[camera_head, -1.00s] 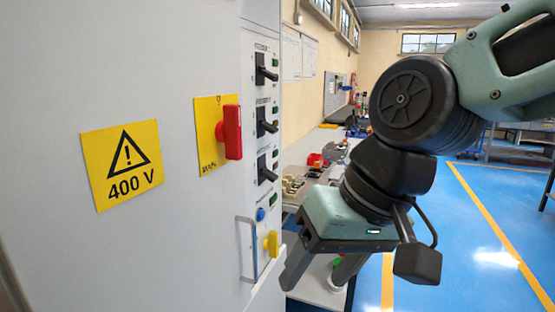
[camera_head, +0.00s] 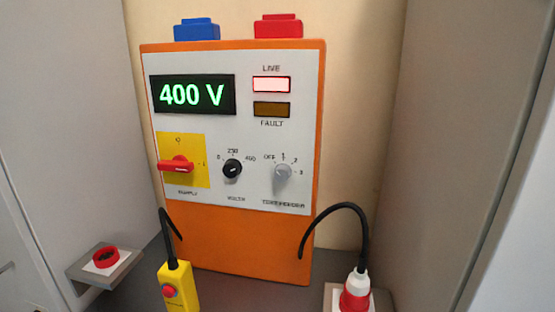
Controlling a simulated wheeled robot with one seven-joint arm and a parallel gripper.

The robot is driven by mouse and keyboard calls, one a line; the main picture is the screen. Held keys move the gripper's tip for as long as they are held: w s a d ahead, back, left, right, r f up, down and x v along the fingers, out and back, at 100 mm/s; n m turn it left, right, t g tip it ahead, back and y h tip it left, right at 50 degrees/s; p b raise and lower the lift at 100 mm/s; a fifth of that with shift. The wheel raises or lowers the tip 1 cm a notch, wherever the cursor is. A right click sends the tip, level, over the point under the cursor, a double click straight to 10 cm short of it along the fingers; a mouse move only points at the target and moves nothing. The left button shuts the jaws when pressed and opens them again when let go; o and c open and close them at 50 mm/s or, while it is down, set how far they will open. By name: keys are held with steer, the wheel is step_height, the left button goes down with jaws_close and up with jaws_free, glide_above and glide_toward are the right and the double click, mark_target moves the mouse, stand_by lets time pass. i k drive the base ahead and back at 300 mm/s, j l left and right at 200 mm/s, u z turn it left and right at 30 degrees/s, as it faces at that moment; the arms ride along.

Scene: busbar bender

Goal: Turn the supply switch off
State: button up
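The supply switch (camera_head: 177,165) is a red rotary handle on a yellow plate (camera_head: 196,143). It sits at the lower left of the white face of an orange supply unit (camera_head: 230,242). The handle lies about horizontal, pointing toward the mark at the right of the plate. The display (camera_head: 192,94) reads 400 V in green. The lamp under LIVE (camera_head: 271,85) is lit pale pink, and the FAULT lamp (camera_head: 271,109) is dark amber. My gripper is not in this view.
A black volts knob (camera_head: 232,169) and a grey knob (camera_head: 282,173) sit right of the switch. A yellow pendant (camera_head: 177,287), a red plug (camera_head: 356,292) with black cable and a red button box (camera_head: 105,259) stand in front. Grey walls (camera_head: 447,110) flank the unit.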

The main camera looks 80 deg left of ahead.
mark_target(179, 164)
steer(key=u, duration=2.85)
